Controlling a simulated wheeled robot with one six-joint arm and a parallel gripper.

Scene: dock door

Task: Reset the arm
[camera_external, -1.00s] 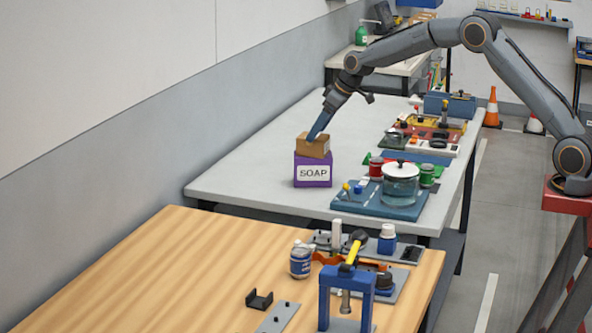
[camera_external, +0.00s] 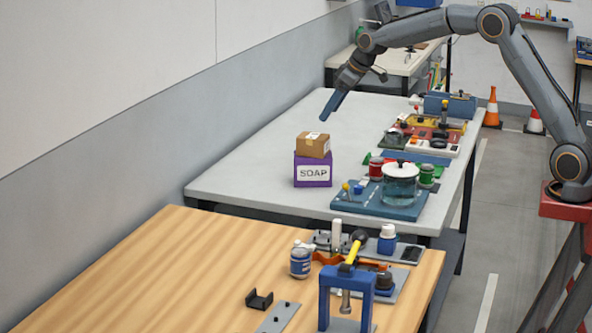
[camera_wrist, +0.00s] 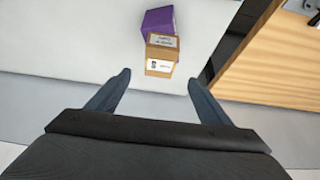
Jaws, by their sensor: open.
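My gripper (camera_external: 326,119) is open and empty above the grey-topped table (camera_external: 240,180), up and to the right of a small brown cardboard box (camera_external: 313,146). The cardboard box rests on top of a purple box labelled SOAP (camera_external: 313,171). In the wrist view, my gripper's two fingers (camera_wrist: 160,85) stand wide apart. The cardboard box (camera_wrist: 161,57) and the purple box (camera_wrist: 157,21) show beyond the fingertips, with nothing between the fingers.
Right of the boxes, a blue board (camera_external: 345,207) bears a glass pot (camera_external: 400,185) with red and green cans beside it. Further back are several trays of parts. A wooden table (camera_external: 160,265) stands in front, with a blue press frame (camera_external: 325,296). The grey table's left side is clear.

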